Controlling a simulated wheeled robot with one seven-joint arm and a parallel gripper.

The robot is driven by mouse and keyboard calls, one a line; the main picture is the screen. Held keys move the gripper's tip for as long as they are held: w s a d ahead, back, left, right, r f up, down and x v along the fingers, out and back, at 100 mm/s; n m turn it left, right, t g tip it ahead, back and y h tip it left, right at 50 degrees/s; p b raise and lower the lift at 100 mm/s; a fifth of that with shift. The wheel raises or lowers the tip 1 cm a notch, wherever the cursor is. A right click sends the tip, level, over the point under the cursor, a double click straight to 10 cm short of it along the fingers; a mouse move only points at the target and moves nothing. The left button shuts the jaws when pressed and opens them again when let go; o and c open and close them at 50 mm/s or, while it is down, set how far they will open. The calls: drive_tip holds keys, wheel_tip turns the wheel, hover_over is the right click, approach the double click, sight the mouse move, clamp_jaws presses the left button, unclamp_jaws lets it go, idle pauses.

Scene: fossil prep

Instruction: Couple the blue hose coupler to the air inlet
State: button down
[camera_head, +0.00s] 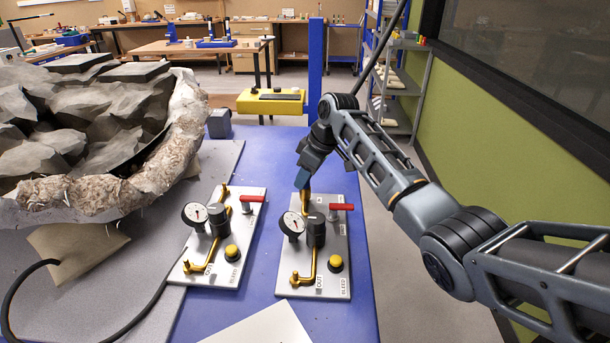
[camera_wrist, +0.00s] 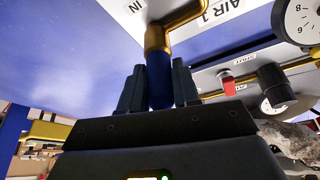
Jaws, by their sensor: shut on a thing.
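The blue hose coupler (camera_wrist: 159,82) is between the two fingers of my gripper (camera_wrist: 158,88) in the wrist view, and my gripper is shut on it. Its end meets the brass air inlet (camera_wrist: 157,38), in line with it; I cannot tell whether it is seated or only touching. The words "IN" and "AIR 1" show beside this inlet. In the head view the coupler (camera_head: 303,181) is a small blue piece under my gripper (camera_head: 304,177), over the brass inlet (camera_head: 306,203) at the back of the right panel (camera_head: 338,262). The fingers are partly hidden there.
A similar panel (camera_head: 190,262) stands to the left, with a gauge, red lever and yellow button. The right panel's red lever (camera_head: 342,207) and gauge (camera_head: 292,224) are close to my gripper. A jacketed fossil block (camera_head: 180,130) fills the left. A black hose (camera_head: 14,290) lies at front left.

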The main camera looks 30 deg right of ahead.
drive_tip(key=shift+f, duration=0.1)
drive_tip(key=c, duration=0.7)
unclamp_jaws()
drive_tip(key=shift+c, duration=0.2)
wheel_tip(320, 180, up, 5)
drive_tip(key=p, duration=0.4)
drive_tip(key=shift+r, duration=1.1)
